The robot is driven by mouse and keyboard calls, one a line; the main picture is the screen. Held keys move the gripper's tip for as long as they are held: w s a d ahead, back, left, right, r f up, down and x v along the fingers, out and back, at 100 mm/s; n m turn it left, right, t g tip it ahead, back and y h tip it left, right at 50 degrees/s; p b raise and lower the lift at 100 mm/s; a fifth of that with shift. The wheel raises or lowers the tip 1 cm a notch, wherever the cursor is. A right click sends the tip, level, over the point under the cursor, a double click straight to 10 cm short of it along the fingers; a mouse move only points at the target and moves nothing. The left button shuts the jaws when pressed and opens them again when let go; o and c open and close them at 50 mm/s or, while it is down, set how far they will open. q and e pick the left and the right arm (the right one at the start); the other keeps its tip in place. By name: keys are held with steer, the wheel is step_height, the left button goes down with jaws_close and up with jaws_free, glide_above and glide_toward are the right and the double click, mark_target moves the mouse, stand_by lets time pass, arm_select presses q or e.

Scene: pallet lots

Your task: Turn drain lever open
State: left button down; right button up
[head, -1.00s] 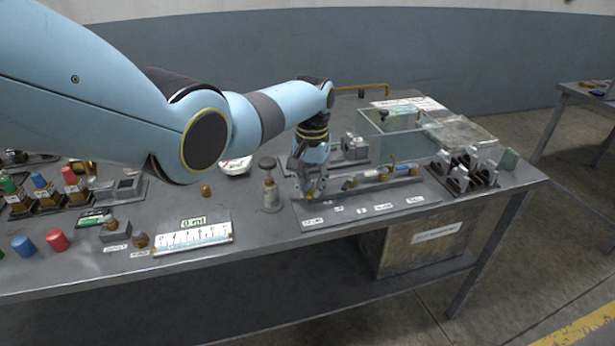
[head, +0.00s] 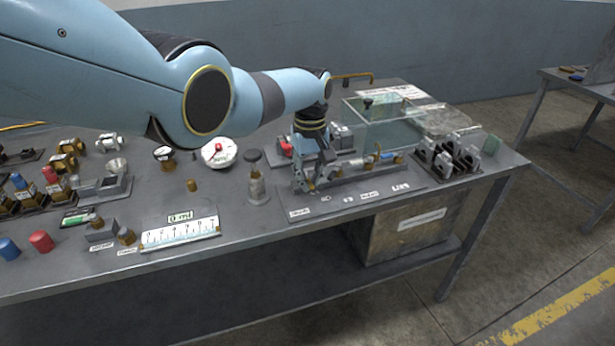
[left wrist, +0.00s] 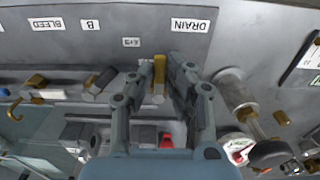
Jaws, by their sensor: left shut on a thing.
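The brass drain lever (left wrist: 159,70) stands between my finger pads in the left wrist view, near the DRAIN label (left wrist: 190,25). My left gripper (left wrist: 160,78) is shut on it. In the head view my left gripper (head: 305,186) is low over the left end of the valve plate (head: 340,202), and its fingers hide the lever. The DRAIN label shows there too (head: 299,212). My right gripper is not in view.
A dark-knobbed post (head: 257,185) stands just left of the gripper. A clear tank (head: 385,125) is behind the plate, and grey clamps (head: 447,160) stand to the right. A round gauge (head: 219,153) and a ruled scale (head: 180,233) lie to the left.

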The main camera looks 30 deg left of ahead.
mark_target(310, 182)
arm_select(q)
steer(key=shift+w, duration=0.15)
stand_by(0.3)
steer(key=c, duration=1.3)
jaws_free()
steer(key=shift+c, duration=0.2)
step_height(310, 182, up, 12)
